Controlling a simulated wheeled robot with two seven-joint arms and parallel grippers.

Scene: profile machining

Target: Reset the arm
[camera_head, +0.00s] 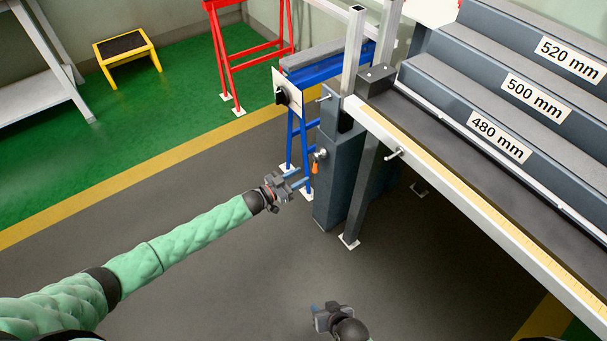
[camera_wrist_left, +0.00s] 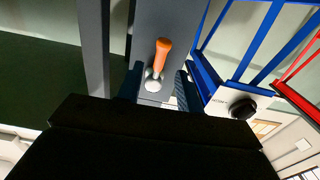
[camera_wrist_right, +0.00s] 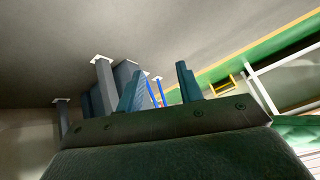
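My left gripper (camera_head: 299,181) is at the end of the outstretched green left arm (camera_head: 180,245), in front of a grey machine post (camera_head: 340,185). Its fingers are apart. A lever with an orange handle (camera_head: 315,167) and a round metal pivot (camera_head: 321,154) is on the post, just beyond the fingertips. In the left wrist view the orange handle (camera_wrist_left: 162,54) shows between and beyond the open fingers, with no visible grip on it. My right gripper (camera_head: 316,309) is low at the bottom of the head view. In the right wrist view its fingers (camera_wrist_right: 160,88) are apart and empty.
A machine bench with a pale ruled rail (camera_head: 455,190) and stepped shelves labelled 480, 500 and 520 mm stands at right. A blue stand (camera_head: 293,140) with a black knob (camera_head: 281,97) is behind the post. Grey floor (camera_head: 225,285) around my arms is clear.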

